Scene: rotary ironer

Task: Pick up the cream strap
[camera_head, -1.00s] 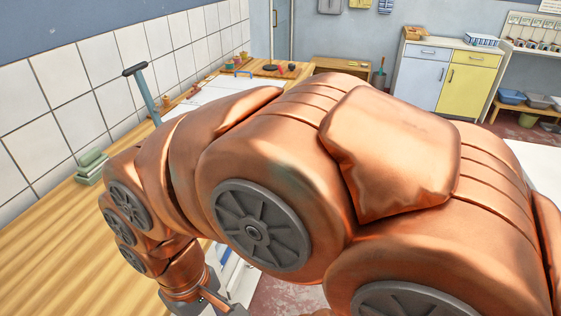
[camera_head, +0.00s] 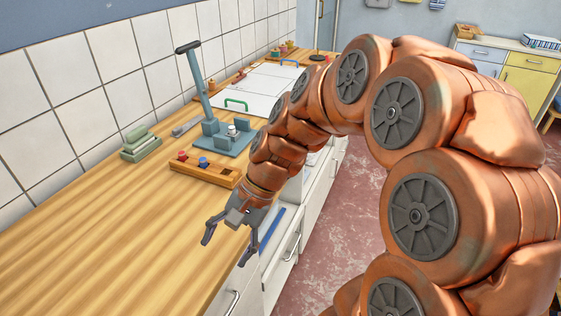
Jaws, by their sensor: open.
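I cannot make out a cream strap in the head view. My gripper (camera_head: 225,251) is open and empty, with its fingers pointing down. It hangs over the front edge of the wooden worktop (camera_head: 100,240), close to the white drawer units below. A narrow blue item (camera_head: 271,229) shows just right of the gripper, at what looks like an open drawer. My arm hides part of the floor and the units behind it.
A wooden tray (camera_head: 203,174) with small red and blue pieces lies behind the gripper. Beyond it stands a blue-grey lever press (camera_head: 222,136). Green blocks (camera_head: 140,144) sit by the tiled wall. The near worktop is bare. Red floor (camera_head: 335,220) lies right.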

